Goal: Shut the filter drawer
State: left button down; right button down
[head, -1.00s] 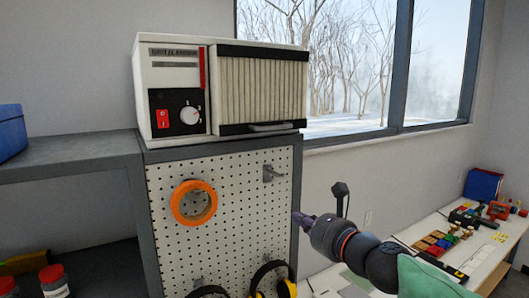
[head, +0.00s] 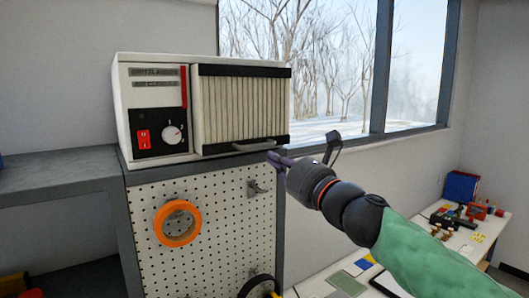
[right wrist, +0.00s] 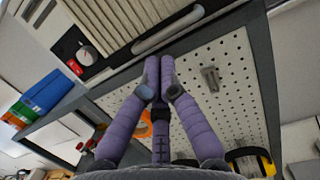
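The filter drawer (head: 241,105) is the pleated cream front with dark top and bottom bands on the right half of the white filter unit (head: 145,90). A grey bar handle (head: 253,146) runs along its lower edge. The drawer front seems to stand a little proud of the unit; how far is hard to tell. My right gripper (head: 272,156) is just below the handle's right end. In the right wrist view its purple fingertips (right wrist: 160,62) are together and empty, close below the handle (right wrist: 168,28), with no clear contact. My left gripper is out of view.
The unit stands on a grey cabinet with a white pegboard side (head: 205,225), which carries an orange tape roll (head: 177,223), a grey hook (head: 257,188) and ear defenders (head: 260,287). A window is behind. A bench with small items (head: 455,215) is at right.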

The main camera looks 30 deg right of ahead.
aim_at(253, 147)
jog(key=shift+x, duration=2.4)
jog(key=shift+w, duration=0.1)
jog(key=x, duration=0.3)
jog(key=f+x, duration=0.1)
jog(key=x, duration=0.1)
jog(key=shift+w+r, duration=0.1)
jog(key=shift+w, duration=0.05)
